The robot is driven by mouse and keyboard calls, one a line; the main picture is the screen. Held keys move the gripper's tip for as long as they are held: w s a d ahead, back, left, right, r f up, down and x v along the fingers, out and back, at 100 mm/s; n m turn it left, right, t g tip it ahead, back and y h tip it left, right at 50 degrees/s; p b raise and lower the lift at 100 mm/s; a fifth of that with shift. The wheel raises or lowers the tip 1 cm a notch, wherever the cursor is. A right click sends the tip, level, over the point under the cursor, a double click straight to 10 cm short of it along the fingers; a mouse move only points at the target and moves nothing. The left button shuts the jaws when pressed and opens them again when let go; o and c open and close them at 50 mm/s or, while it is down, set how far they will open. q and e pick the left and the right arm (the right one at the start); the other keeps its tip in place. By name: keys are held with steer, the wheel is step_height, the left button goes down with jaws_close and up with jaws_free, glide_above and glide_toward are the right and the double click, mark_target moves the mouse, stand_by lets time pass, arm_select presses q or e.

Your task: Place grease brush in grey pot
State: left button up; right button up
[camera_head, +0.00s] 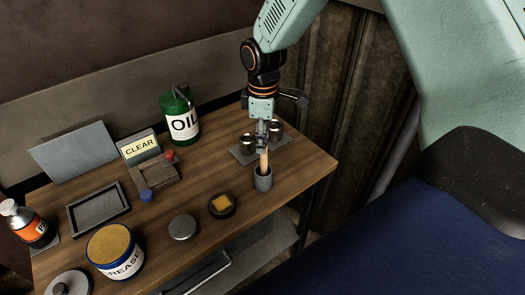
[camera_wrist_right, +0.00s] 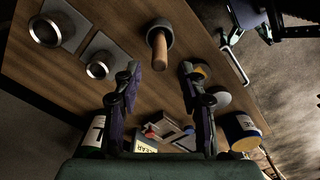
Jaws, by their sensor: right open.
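The grey pot (camera_head: 263,181) stands near the right part of the wooden table. The grease brush (camera_head: 264,160) is in it, with its light wooden handle rising out of the top; its bristles are hidden inside. My right gripper (camera_head: 262,138) is above the pot, near the handle's upper end. In the right wrist view the gripper (camera_wrist_right: 160,75) has its fingers wide apart with nothing between them, and the brush handle (camera_wrist_right: 159,50) in the pot (camera_wrist_right: 161,31) shows beyond the fingertips. My left gripper is not in view.
A green oil can (camera_head: 180,117), a grease tub (camera_head: 115,253), a grey tray (camera_head: 98,207), a round lid (camera_head: 182,228) and a dark dish with a yellow pad (camera_head: 221,206) occupy the table to the left.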

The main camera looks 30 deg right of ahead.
step_height(320, 180, up, 5)
steer(key=shift+s+d+f, duration=0.1)
steer(key=shift+d+f, duration=0.05)
steer(key=shift+f, duration=0.05)
steer(key=shift+r, duration=0.15)
stand_by(0.3)
stand_by(0.4)
stand_by(0.6)
